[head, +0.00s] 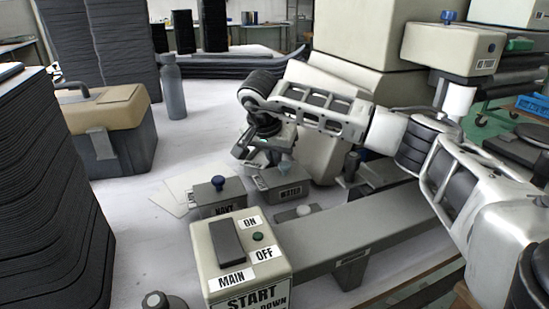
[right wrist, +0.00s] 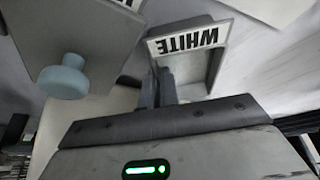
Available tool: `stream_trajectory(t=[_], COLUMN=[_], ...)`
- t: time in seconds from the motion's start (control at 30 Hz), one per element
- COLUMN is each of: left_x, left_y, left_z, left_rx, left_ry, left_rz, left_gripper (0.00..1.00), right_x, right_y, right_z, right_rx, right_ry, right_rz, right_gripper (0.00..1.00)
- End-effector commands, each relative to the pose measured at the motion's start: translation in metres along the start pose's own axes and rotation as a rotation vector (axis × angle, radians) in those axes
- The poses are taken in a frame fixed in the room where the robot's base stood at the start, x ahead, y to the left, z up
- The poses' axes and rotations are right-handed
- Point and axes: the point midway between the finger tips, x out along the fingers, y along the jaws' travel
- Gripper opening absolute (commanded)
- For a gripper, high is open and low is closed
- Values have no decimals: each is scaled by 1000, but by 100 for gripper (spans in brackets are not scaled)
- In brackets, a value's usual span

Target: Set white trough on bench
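The white trough, a small grey open tray with a WHITE label (right wrist: 190,41), is at the fingertips of my right gripper in the right wrist view. The two fingers (right wrist: 160,88) are close together on its side wall. In the head view my right gripper (head: 262,148) is over the bench near the WATER box (head: 284,184), and it largely hides the trough. The bench (head: 145,205) has a pale, flat top. My left gripper is not in view.
A NAVY box (head: 217,197) with a blue knob and a START switch box (head: 245,262) stand in front. A grey beam (head: 365,222) runs right. Stacked black panels (head: 40,190), a tan-lidded case (head: 110,125) and a grey bottle (head: 173,90) stand left. Bench space is clear left of centre.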

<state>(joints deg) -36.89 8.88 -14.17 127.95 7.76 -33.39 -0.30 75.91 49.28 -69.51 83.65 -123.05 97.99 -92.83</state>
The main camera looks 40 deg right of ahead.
Motion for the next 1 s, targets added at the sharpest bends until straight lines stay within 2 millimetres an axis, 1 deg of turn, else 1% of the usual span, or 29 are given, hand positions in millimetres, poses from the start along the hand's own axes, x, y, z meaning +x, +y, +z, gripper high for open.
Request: stream_trajectory(t=[0.1,0.13,0.17,0.2,0.47,0.57,0.67,1.0], left_x=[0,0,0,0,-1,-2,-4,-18], left_y=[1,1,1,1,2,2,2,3], left_z=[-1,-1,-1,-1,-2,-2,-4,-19], left_rx=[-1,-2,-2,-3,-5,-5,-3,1], left_ry=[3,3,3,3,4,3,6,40], left_rz=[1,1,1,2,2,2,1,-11], left_gripper=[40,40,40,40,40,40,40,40], right_x=[2,3,2,2,2,-2,-15,-87], right_y=[0,0,0,0,0,0,-1,-1], right_z=[1,1,1,1,1,-1,-1,-1], right_rx=[1,0,0,0,1,1,0,1], right_ry=[1,0,0,0,0,0,1,2], right_rz=[-1,1,0,0,1,-1,-3,-4], right_gripper=[0,5,14,24,24,24,24,24])
